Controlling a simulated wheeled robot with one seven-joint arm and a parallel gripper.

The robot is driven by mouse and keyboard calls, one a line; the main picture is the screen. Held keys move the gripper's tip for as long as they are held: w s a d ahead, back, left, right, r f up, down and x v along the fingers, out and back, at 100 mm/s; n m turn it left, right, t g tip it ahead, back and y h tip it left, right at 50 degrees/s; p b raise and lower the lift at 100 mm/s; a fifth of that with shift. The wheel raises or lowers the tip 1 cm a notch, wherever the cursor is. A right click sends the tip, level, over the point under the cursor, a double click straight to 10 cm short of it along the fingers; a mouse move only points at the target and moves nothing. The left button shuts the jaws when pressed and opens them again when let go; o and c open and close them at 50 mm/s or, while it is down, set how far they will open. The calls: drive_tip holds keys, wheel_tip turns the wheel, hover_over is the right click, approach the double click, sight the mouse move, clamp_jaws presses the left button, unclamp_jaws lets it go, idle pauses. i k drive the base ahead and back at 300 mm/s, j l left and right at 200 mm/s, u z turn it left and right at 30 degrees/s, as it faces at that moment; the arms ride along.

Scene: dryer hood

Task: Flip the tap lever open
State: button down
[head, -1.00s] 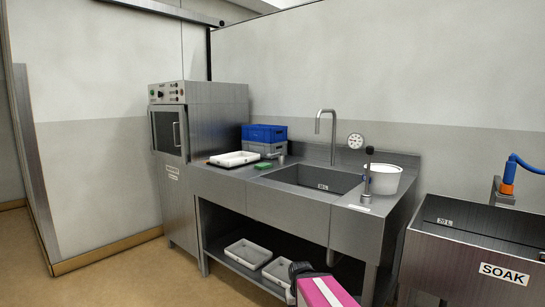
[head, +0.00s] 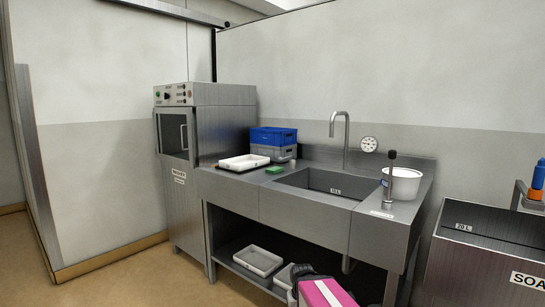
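A curved steel tap spout (head: 341,128) rises behind the sink basin (head: 325,182) in the steel counter. At the basin's right, an upright steel post with a black top (head: 390,173) stands on the counter; it looks like the tap lever, but I cannot be sure. It is upright, in front of a white tub. No fingertips of my gripper show. A pink and black part of my arm (head: 325,293) shows at the bottom edge, well below and in front of the counter.
A dishwasher-like cabinet (head: 181,150) stands left of the counter. Blue and grey crates (head: 273,143), a white tray (head: 244,162) and a green block (head: 274,170) sit on the counter. The white tub (head: 401,184) is behind the post. A soak sink (head: 490,245) stands at right. Floor at left is clear.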

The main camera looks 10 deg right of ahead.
sight(280, 159)
drive_tip(key=i+j, duration=0.2)
drive_tip(key=j, duration=0.25)
drive_tip(key=i+j, duration=0.2)
drive_tip(key=j, duration=0.25)
drive_tip(key=i+j+u, duration=0.1)
drive_tip(key=i+j, duration=0.15)
drive_tip(key=j, duration=0.2)
drive_tip(key=i+j, duration=0.2)
drive_tip(key=j, duration=0.2)
drive_tip(key=i+j, duration=0.25)
drive_tip(key=j, duration=0.2)
drive_tip(key=i+j+u, duration=0.1)
drive_tip(key=j, duration=0.3)
drive_tip(key=i, duration=0.1)
